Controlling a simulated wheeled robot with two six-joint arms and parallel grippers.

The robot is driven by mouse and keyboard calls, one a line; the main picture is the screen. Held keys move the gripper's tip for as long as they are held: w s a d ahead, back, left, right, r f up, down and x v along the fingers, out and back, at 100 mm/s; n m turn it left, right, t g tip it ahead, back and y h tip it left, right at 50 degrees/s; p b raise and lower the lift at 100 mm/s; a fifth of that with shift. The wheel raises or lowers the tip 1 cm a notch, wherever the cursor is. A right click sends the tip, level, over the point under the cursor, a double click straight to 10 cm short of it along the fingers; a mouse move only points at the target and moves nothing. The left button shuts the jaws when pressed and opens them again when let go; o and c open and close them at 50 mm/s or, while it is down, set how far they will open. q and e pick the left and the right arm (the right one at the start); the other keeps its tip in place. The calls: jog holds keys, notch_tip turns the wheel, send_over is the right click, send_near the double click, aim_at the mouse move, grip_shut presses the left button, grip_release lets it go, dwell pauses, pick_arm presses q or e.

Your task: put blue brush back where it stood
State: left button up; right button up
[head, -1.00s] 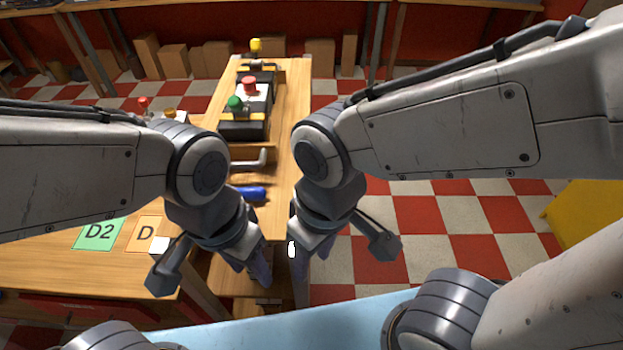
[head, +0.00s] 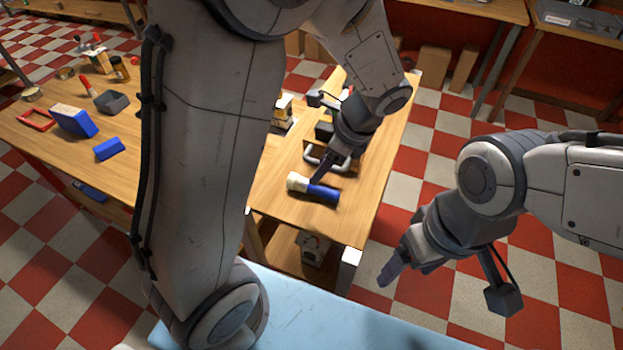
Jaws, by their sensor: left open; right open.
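The blue brush (head: 323,193) lies on its side on the narrow wooden table (head: 285,218), near its front end. Its cream end (head: 297,182) points left. My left gripper (head: 322,170) is open, with its fingers pointing down beside the far side of the brush. Whether the fingers touch the brush or are above it, I cannot tell. My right gripper (head: 389,270) is open and empty, apart from the table, above the floor to its right.
A grey handle (head: 318,160) and dark boxes stand behind the brush. Part of the table is hidden by my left arm. At left another table holds a blue block with a tan top (head: 72,120), a small blue block (head: 109,148), a grey box (head: 111,102) and a red frame (head: 36,120).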

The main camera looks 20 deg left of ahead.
aim_at(314, 189)
pick_arm(q)
jog(key=shift+d+p+x, duration=0.1)
jog(key=shift+p+x, duration=0.25)
jog(key=shift+x, duration=1.4)
jog(key=shift+d+p+x, duration=0.15)
jog(key=shift+p+x, duration=0.2)
jog(key=shift+x, duration=1.45)
jog(key=shift+f, duration=0.1)
grip_shut()
